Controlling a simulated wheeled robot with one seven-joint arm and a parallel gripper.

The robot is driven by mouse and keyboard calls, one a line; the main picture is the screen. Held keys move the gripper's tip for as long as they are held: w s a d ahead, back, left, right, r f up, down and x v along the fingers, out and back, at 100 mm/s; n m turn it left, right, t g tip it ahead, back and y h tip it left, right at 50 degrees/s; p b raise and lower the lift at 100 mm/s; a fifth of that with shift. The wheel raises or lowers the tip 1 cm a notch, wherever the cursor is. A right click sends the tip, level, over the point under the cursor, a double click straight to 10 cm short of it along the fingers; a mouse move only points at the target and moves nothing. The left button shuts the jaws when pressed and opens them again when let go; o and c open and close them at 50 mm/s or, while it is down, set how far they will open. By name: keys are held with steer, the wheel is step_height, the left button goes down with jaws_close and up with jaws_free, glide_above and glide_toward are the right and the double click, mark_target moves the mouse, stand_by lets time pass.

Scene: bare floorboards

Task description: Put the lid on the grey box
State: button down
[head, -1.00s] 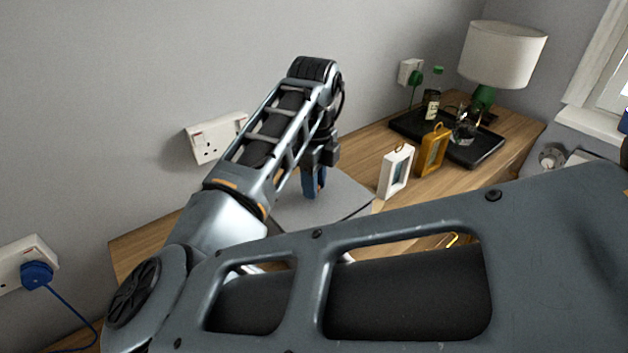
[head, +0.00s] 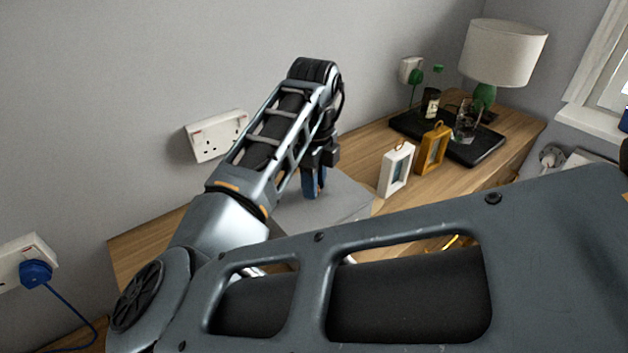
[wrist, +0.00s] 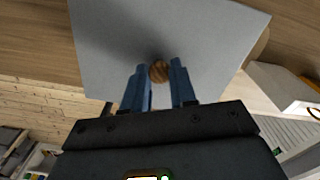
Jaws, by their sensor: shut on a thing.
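The lid (wrist: 110,45) is a flat grey plate with a round wooden knob (wrist: 158,71), seen from above in the wrist view. My gripper (wrist: 159,84) is shut on the knob, one blue finger on each side. In the head view my gripper (head: 314,184) points down over the grey lid (head: 345,191). A grey side face of the box (head: 354,216) shows just under the lid's edge, with no clear gap there. My arm hides most of the box, so I cannot tell whether the lid is fully seated.
A white lantern (head: 396,170) stands close to the right of the box, with a yellow lantern (head: 432,150) behind it. A black tray (head: 474,152) holds a bottle (head: 431,103) and a glass (head: 466,122). A lamp (head: 503,54) stands at the back. The wall is close behind.

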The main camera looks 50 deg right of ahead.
stand_by(0.3)
steer(key=c, duration=0.8)
jaws_free()
steer(key=shift+o, duration=0.2)
steer(key=o, duration=0.4)
steer(key=shift+r+p, duration=2.7)
steer(key=shift+r, duration=0.8)
